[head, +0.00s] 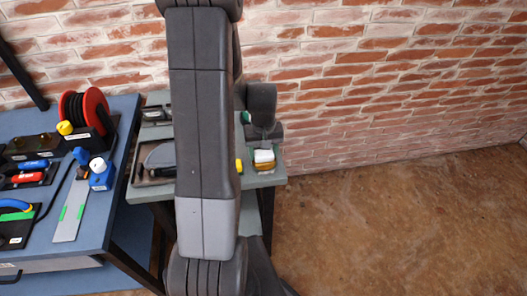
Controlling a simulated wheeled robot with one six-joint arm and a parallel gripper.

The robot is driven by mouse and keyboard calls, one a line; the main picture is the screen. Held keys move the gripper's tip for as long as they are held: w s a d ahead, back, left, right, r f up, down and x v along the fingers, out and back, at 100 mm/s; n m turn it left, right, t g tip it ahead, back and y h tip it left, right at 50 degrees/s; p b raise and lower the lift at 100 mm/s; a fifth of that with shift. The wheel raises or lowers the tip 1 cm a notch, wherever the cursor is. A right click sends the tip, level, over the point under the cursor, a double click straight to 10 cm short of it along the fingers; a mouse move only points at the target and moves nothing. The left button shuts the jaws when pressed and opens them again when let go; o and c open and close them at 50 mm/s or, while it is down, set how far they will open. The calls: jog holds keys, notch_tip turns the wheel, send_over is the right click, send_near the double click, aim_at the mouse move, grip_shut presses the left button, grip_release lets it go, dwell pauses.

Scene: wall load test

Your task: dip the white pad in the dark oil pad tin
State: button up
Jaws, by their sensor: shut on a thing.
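My gripper (264,140) is over the right end of the small grey-green table, partly hidden by my own arm. It is shut on the white pad (264,155), a small pale block at its tips. Directly below the pad in the picture is a small dark-edged tin (263,173) with a yellow-brown face, which I take for the oil pad tin. The pad overlaps it in this view. I cannot tell whether the two touch.
The grey-green table (274,180) stands against the brick wall (400,80). A dark tray (152,181) lies on its left part. A blue bench (100,215) at left holds a red cable reel (84,108) and tools. The floor at right is clear.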

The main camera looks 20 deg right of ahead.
jog(key=shift+r+p, duration=2.35)
jog(key=shift+r, duration=1.15)
jog(key=shift+s+f, duration=0.1)
